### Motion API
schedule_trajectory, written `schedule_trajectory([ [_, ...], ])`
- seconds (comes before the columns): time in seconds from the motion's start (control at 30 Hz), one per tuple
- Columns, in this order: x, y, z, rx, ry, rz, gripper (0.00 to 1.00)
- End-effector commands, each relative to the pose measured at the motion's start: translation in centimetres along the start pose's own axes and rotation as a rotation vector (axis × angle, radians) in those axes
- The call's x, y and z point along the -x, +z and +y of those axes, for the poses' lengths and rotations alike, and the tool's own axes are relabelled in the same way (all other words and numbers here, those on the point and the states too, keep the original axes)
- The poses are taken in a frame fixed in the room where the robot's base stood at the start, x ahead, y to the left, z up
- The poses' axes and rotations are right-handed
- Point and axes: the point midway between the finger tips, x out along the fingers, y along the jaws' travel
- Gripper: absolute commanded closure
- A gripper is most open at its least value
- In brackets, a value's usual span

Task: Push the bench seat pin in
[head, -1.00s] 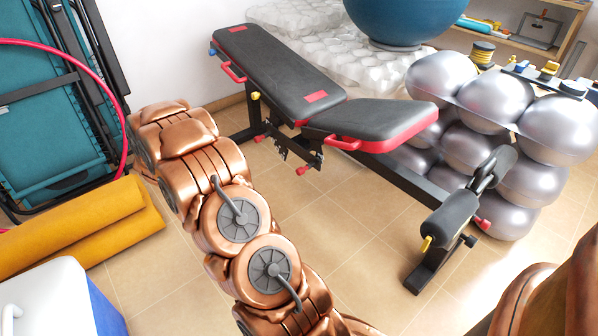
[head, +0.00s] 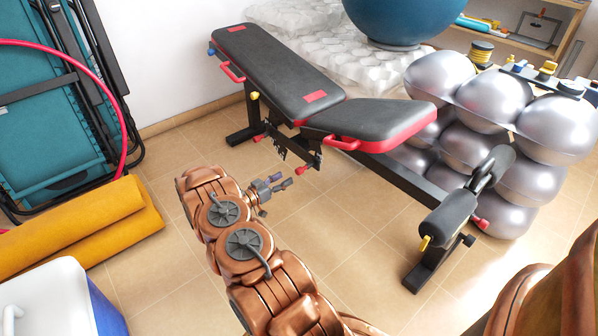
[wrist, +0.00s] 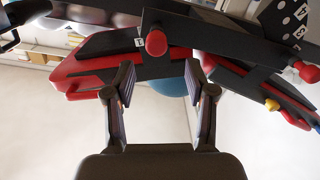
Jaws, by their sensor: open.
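The adjustable bench has a black seat (head: 375,122) with red edging. A red-knobbed pin (head: 302,170) sticks out below the seat on the near side of the frame; how far it stands out is unclear. My gripper (head: 281,182) is open and empty, close to the left of that pin and slightly lower in the head view. In the wrist view, a red knob (wrist: 156,43) on a dark frame bar lies above and beyond the two fingertips (wrist: 159,80), roughly centred between them. The fingers do not close around it.
A second red knob (head: 258,138) sits farther left on the bench frame; the wrist view shows another at right (wrist: 305,71). The long backrest (head: 275,70) is above. Silver balls (head: 495,100) crowd the right. A yellow roll (head: 90,225) lies left. Floor tiles before the bench are clear.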

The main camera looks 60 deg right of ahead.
Motion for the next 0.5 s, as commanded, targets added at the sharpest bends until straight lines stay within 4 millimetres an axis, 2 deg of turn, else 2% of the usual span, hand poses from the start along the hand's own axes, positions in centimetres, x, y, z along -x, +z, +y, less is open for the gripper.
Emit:
schedule_trajectory([
  [0.23, -1.7, 0.3, 0.5, 0.005, 0.017, 0.007, 0.45],
  [0.5, -5.2, 0.4, 0.5, 0.005, 0.016, 0.004, 0.45],
])
